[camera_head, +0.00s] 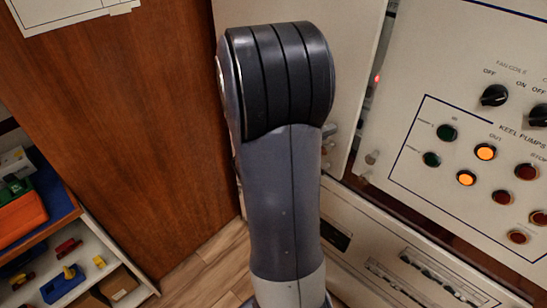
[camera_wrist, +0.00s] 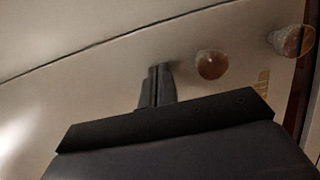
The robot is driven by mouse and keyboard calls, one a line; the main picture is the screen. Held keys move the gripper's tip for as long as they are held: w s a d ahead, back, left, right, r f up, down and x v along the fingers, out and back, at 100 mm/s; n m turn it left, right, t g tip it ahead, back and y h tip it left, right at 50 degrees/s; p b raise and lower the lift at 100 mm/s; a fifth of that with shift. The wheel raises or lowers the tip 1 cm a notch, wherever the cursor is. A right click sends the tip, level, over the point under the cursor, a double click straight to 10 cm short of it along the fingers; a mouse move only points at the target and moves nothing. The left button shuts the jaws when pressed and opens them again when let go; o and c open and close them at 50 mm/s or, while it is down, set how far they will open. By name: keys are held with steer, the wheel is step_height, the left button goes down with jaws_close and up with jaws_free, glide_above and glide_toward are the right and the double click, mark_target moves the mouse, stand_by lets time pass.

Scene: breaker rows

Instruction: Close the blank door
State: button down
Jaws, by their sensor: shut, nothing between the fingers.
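A plain cream panel, which looks like the blank door (camera_head: 355,45), stands behind my arm in the head view. My arm hides much of it. A dark gap with a small red light shows along its right edge, so it looks ajar, though by how much I cannot tell. In the wrist view, my gripper (camera_wrist: 157,82) is shut and empty in front of a pale plain surface (camera_wrist: 100,75). Whether the fingertips touch that surface I cannot tell. Two rounded knobs, one reddish (camera_wrist: 212,64) and one paler (camera_wrist: 292,40), are right of the fingers. The head view hides my gripper.
A control panel (camera_head: 410,120) with switches and lit orange buttons stands at the right. A lower panel (camera_head: 375,255) with slots is below. A brown wooden panel (camera_head: 120,130) fills the left, with a shelf (camera_head: 90,245) of small items at lower left. Little floor shows.

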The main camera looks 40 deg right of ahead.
mark_target(339, 125)
steer(key=d, duration=0.2)
steer(key=d+b, duration=0.1)
steer(key=d, duration=0.2)
steer(key=shift+s+f, duration=0.15)
steer(key=shift+s, duration=0.05)
steer(key=shift+d+b, duration=0.2)
steer(key=shift+b, duration=0.2)
steer(key=shift+r, duration=0.5)
